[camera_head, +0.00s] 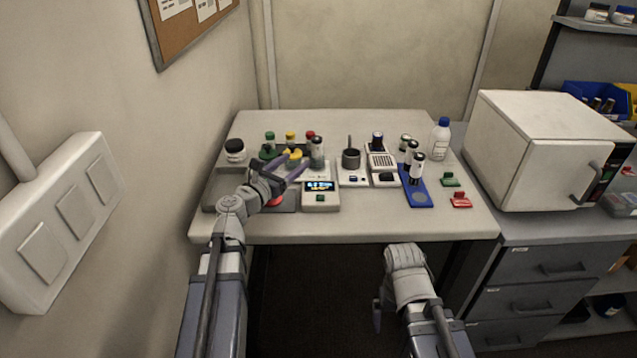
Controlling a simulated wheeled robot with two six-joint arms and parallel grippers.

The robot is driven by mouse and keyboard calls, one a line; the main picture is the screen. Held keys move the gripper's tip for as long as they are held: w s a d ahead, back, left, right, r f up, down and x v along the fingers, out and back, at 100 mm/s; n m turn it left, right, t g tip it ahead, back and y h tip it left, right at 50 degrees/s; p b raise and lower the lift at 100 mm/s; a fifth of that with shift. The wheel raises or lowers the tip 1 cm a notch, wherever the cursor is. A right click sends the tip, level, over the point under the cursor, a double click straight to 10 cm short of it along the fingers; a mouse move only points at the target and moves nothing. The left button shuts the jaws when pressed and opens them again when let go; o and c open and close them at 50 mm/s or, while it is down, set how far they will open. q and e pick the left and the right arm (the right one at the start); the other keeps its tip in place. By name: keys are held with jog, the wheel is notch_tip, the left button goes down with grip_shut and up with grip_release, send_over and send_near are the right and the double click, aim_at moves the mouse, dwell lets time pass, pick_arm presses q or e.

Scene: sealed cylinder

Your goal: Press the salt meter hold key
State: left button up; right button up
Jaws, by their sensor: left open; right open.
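A small white meter with a lit dark display (319,186) stands near the front middle of the table; it looks like the salt meter. A green key (320,198) sits on its front face below the display. My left gripper (297,166) is open above the table, just behind and left of the meter, apart from the green key. Its fingers partly cover the things behind it. My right gripper (378,312) is low in front of the table's front edge, away from the meter; its fingers are only partly visible.
The table (350,227) has a clear front strip. Green-, yellow- and red-capped bottles stand behind my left gripper. A pot device (351,160), a keypad device (382,162) and a blue rack (419,197) with vials stand right of the meter. A red object (461,201) lies further right.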

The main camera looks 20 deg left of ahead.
pick_arm(q)
grip_shut()
dwell(0.7)
dwell(1.1)
